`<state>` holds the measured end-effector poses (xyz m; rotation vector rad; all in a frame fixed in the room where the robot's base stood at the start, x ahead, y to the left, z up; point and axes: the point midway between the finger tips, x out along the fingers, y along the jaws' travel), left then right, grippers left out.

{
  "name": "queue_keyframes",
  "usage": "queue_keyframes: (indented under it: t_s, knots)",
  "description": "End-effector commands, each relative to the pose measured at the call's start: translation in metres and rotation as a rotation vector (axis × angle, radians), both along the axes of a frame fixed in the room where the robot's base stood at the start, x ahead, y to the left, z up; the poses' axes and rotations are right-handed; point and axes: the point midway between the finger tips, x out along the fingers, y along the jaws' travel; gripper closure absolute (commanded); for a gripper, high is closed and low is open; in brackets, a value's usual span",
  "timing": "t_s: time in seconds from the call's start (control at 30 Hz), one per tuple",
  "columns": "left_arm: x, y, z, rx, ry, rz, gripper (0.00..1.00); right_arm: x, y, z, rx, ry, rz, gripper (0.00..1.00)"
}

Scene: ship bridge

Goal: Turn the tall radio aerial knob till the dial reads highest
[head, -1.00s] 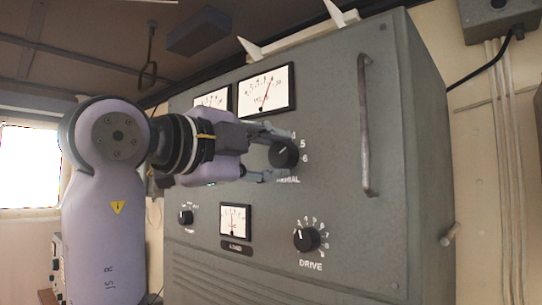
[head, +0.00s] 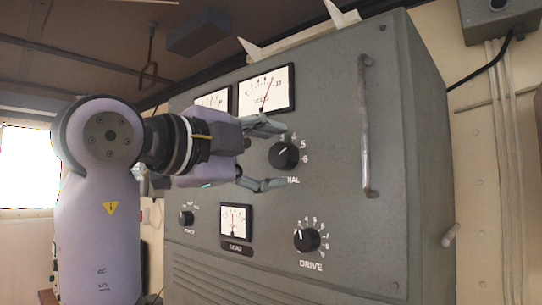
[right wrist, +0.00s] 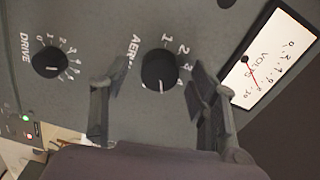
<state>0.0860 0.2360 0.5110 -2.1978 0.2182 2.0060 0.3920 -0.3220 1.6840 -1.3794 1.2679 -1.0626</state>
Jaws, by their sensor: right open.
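The aerial knob (head: 284,156) is a round black knob with a white pointer line on the grey radio cabinet. Its label is partly covered in the head view. In the right wrist view the aerial knob (right wrist: 159,69) sits ahead of my fingers. My right gripper (head: 272,156) is open, its fingers above and below the knob's left side and apart from it. It also shows in the right wrist view (right wrist: 155,90), empty.
The drive knob (head: 306,240) is below the aerial knob. A small meter (head: 235,220) and another small knob (head: 186,218) are to its left. A vertical handle (head: 367,125) stands out from the cabinet (head: 340,270) on the right.

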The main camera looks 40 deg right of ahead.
Motion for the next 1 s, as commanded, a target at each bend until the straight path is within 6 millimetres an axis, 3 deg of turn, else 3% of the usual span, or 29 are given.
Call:
queue_keyframes:
  t_s: [0.5,0.7,1.0]
  knots:
    - [0.001,-0.001,0.0,-0.001,-0.001,0.0,0.45,-0.009,0.097,0.001,-0.002,-0.001,-0.001,0.45]
    - [0.001,-0.002,0.0,-0.002,-0.001,0.0,0.45,-0.01,0.112,0.0,-0.001,-0.001,-0.001,0.45]
    - [0.001,-0.002,0.0,-0.002,-0.001,0.0,0.45,-0.01,0.114,0.0,0.0,-0.001,0.0,0.45]
